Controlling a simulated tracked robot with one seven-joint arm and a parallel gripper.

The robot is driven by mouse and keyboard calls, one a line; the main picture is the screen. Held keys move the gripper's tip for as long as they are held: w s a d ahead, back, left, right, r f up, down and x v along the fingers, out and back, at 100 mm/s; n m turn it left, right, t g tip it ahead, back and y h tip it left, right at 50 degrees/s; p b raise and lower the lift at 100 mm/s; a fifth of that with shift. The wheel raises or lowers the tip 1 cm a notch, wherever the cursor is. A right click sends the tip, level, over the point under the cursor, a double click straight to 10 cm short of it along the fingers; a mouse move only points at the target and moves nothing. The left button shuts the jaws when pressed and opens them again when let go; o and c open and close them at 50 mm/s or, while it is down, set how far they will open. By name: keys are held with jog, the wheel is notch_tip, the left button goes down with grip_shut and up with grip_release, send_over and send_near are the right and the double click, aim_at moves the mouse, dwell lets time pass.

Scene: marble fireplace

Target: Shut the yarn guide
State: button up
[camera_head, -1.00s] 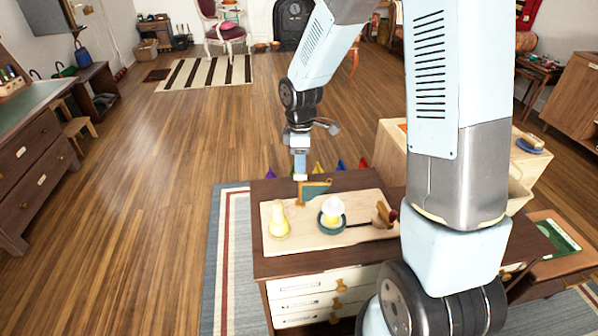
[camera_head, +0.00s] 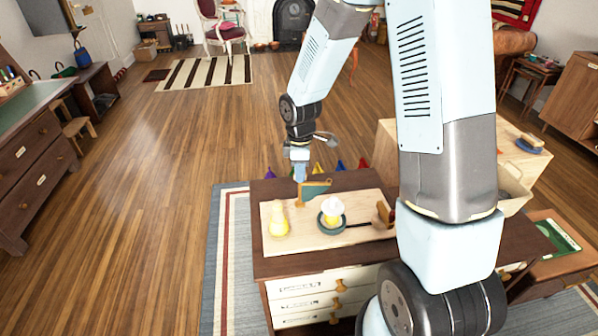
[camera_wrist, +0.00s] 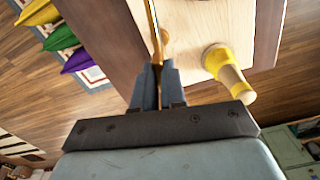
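The yarn guide seems to be the upright green panel with a tan wooden edge (camera_head: 315,188) at the back of a pale wooden board (camera_head: 268,240). My gripper (camera_head: 299,178) points down at the panel's left end. In the wrist view a thin tan strip (camera_wrist: 155,35), seemingly the guide's edge, runs between the two fingers (camera_wrist: 158,72). The fingers are close together about it; whether they press on it I cannot tell. A yellow cone-like spool (camera_head: 279,222) stands on the board's left and also shows in the wrist view (camera_wrist: 222,66).
A pale yellow ball (camera_head: 333,208) sits in a dark green dish (camera_head: 331,229) right of the spool. A wooden piece (camera_head: 384,212) stands at the board's right. Coloured cones, including a purple one (camera_wrist: 82,62), lie behind the dark table (camera_head: 270,266). Open floor lies left.

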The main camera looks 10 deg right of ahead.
grip_shut()
jog(key=shift+a, duration=0.15)
dwell(0.8)
jog(key=shift+w, duration=0.1)
